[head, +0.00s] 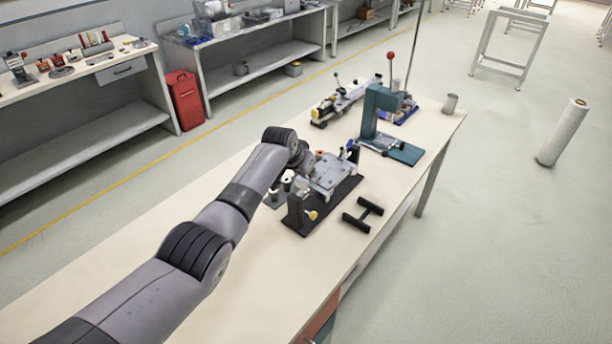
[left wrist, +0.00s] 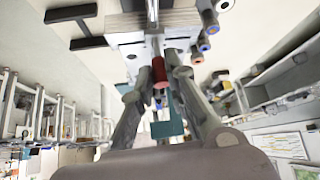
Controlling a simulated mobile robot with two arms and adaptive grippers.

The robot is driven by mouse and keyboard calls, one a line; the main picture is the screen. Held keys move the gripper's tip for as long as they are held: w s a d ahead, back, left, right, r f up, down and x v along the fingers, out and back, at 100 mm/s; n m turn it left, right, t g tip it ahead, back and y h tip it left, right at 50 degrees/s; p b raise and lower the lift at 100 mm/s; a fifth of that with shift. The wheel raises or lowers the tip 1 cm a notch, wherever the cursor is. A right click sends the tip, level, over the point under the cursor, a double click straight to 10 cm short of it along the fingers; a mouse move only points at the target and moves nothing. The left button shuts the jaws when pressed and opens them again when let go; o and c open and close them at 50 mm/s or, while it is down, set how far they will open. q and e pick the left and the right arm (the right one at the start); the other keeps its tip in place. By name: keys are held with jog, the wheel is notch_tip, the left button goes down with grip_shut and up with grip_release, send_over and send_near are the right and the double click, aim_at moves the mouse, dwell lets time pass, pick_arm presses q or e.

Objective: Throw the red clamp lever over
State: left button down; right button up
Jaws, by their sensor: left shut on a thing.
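The red clamp lever (left wrist: 158,70) shows in the left wrist view as a short red grip between my left gripper's fingers. My left gripper (left wrist: 157,76) is shut on it. In the head view a small red-orange spot of the lever (head: 320,153) shows beside the gripper, at the far left edge of the clamping fixture. The fixture (head: 335,172) has a grey plate on a dark base and stands on the bench. My left wrist hides part of the lever and the fingers in the head view. My right gripper is in neither view.
A black H-shaped piece (head: 362,214) lies right of the fixture on the bench (head: 250,285). A teal press (head: 382,120) and another fixture (head: 342,100) stand behind. A metal cup (head: 450,103) is near the far right corner. The bench's front is clear.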

pick_arm(q)
jog(key=shift+w, duration=0.1)
dwell(0.3)
jog(key=c, duration=1.9)
grip_release()
jog(key=shift+d, duration=0.1)
jog(key=shift+s+a+r, duration=0.2)
jog(key=shift+s+r, duration=0.1)
jog(key=shift+r, duration=0.35)
jog(key=v, duration=1)
jog(key=shift+r, duration=0.25)
